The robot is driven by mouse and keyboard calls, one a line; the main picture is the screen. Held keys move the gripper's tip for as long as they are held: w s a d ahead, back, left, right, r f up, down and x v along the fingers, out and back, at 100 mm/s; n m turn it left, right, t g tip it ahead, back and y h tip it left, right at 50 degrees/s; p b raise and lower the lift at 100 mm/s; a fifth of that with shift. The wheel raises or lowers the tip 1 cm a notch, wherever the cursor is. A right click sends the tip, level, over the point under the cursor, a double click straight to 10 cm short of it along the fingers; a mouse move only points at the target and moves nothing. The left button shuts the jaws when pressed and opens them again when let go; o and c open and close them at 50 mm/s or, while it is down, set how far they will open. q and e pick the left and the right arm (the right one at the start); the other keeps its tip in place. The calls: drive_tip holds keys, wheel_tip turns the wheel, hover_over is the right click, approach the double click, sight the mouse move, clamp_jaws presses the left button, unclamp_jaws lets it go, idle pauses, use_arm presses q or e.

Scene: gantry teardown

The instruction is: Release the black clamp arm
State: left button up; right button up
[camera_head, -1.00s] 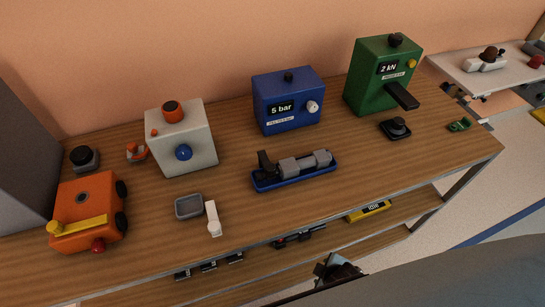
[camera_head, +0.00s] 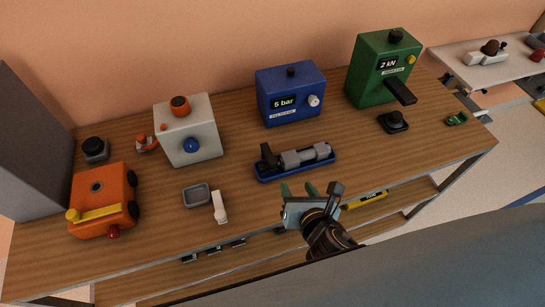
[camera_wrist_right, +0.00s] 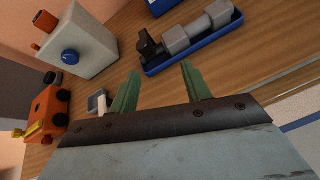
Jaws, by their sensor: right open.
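A black upright piece (camera_head: 267,158), which looks like the clamp arm, stands at the left end of a blue tray (camera_head: 297,172). Beside it in the tray lies a grey stepped cylindrical part (camera_head: 306,156). In the right wrist view the black piece (camera_wrist_right: 146,44) and grey part (camera_wrist_right: 197,32) are just beyond the fingertips. My right gripper (camera_head: 299,189) is open and empty, in front of the tray, with its green fingers pointing towards it. The fingers also show in the wrist view (camera_wrist_right: 160,72), apart from the tray. My left gripper is not in view.
Behind the tray stands a blue "5 bar" box (camera_head: 291,96). A green "2 kN" box (camera_head: 383,70) with a projecting black lever is at right. A white box (camera_head: 188,132), orange device (camera_head: 103,199) and small grey dish (camera_head: 196,194) are left. Wood in front of the tray is bare.

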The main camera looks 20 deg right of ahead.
sight(273, 161)
drive_tip(key=w+f+n, duration=0.1)
drive_tip(key=w, duration=0.3)
drive_tip(key=w+a+f+n, duration=0.1)
drive_tip(key=w, duration=0.3)
drive_tip(key=w+a+f+n+t, duration=0.1)
drive_tip(key=w+f+n, duration=0.1)
drive_tip(key=w, duration=0.2)
drive_tip(key=shift+w+a+f+y+b, duration=0.1)
drive_tip(key=shift+w+a+y+b, duration=0.1)
drive_tip(key=shift+w+y+b, duration=0.2)
clamp_jaws()
